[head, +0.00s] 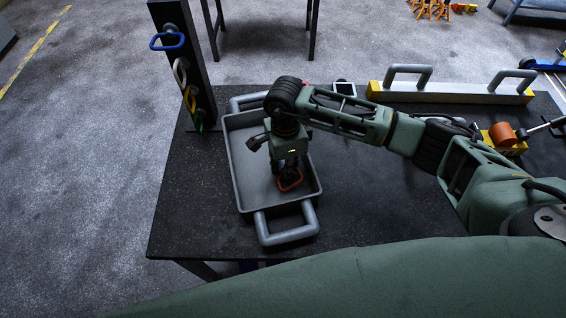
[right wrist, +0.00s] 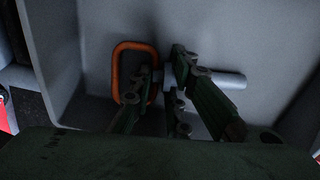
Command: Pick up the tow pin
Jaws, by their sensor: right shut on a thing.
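The tow pin has an orange loop handle (head: 290,182) and a grey shaft (right wrist: 232,80). It is at the near end of the grey tray (head: 247,192), against the tray floor or just above it; I cannot tell which. My right gripper (head: 287,172) points down into the tray. In the right wrist view its fingers (right wrist: 163,82) are shut on the pin between the loop and the shaft's free end, hiding that stretch. My left gripper is not in view.
The tray has grey bar handles (head: 290,238) at its ends and stands on a dark table (head: 185,215). A black post (head: 184,60) with coloured loops stands behind left. A pale beam (head: 455,95) with grey handles lies at the back right. The table's left side is clear.

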